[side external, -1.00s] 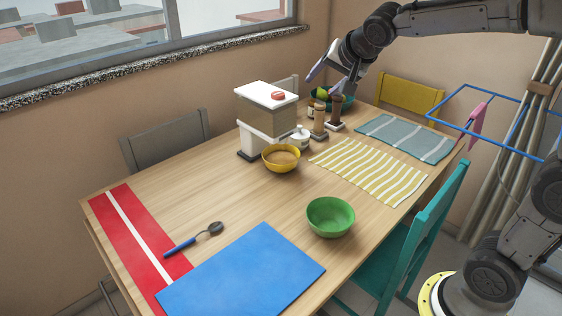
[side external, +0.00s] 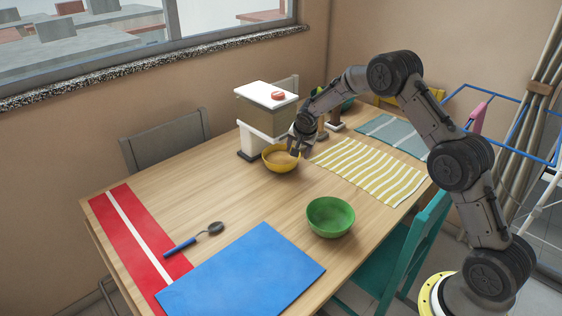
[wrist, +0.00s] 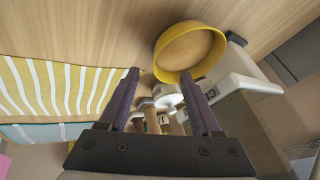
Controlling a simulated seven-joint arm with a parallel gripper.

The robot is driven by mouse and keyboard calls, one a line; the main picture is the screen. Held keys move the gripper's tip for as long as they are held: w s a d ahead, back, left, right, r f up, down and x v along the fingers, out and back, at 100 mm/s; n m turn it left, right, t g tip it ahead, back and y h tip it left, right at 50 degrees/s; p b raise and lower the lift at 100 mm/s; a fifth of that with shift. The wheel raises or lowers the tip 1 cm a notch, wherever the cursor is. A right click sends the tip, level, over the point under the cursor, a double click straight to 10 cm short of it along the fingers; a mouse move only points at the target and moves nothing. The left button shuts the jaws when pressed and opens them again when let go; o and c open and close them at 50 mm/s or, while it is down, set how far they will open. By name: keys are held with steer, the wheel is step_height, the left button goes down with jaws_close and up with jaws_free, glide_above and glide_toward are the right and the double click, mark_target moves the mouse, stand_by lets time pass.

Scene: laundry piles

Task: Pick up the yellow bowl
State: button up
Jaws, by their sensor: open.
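The yellow bowl (side external: 276,162) stands upright on the table below the white-topped dispenser. In the wrist view the yellow bowl (wrist: 183,78) lies just beyond the fingertips, nearer the right finger. Its inside looks tan; I cannot tell whether that is contents. My gripper (side external: 297,150) is at the bowl's right rim in the side view, with the fingers pointing down. In the wrist view my gripper (wrist: 160,75) has its two dark fingers spread, with nothing held between them. I cannot tell whether a finger touches the rim.
The dispenser (side external: 267,88) stands close behind the bowl. A green bowl (side external: 330,217), a yellow striped cloth (side external: 370,170), a blue mat (side external: 240,270), a spoon (side external: 195,240) and a red runner (side external: 130,235) lie around. Several small containers crowd behind my gripper. The table's left middle is clear.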

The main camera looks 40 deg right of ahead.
mark_target(296, 159)
steer(key=shift+x, duration=5.2)
steer(key=shift+d+r, duration=0.1)
jaws_close()
